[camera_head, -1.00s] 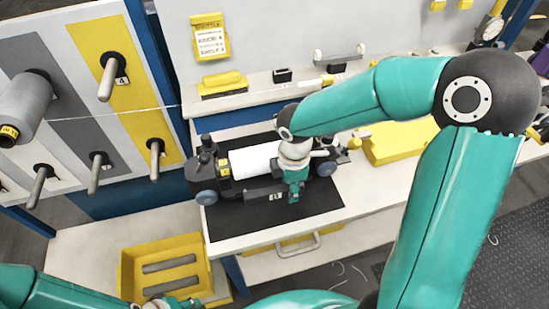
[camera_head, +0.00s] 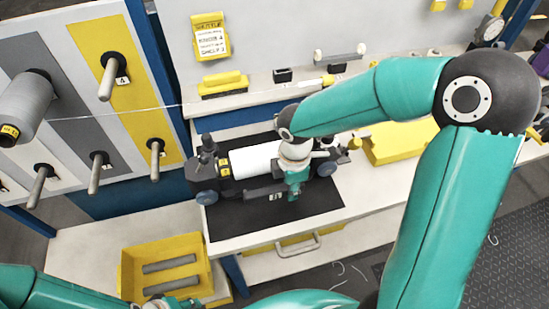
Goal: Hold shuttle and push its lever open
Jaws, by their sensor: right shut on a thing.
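The shuttle (camera_head: 207,181) is a dark wheeled body holding a white cylindrical bobbin (camera_head: 253,161). It rests on a black mat (camera_head: 240,222) on the white workbench. My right gripper (camera_head: 294,190) reaches down over the shuttle's right half and is shut on it; its fingers hide the exact contact. A thin bar with a yellowish end (camera_head: 354,143) sticks out at the shuttle's right; I cannot tell whether it is the lever. My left gripper (camera_head: 176,302) is only partly in view at the bottom edge, by the yellow bin, and its fingers cannot be made out.
A yellow bin (camera_head: 208,270) with grey bars stands low at the left. A peg panel (camera_head: 75,110) with a grey spool (camera_head: 27,105) is at the far left. A yellow block (camera_head: 400,141) lies right of the shuttle. A ledge with small tools runs behind.

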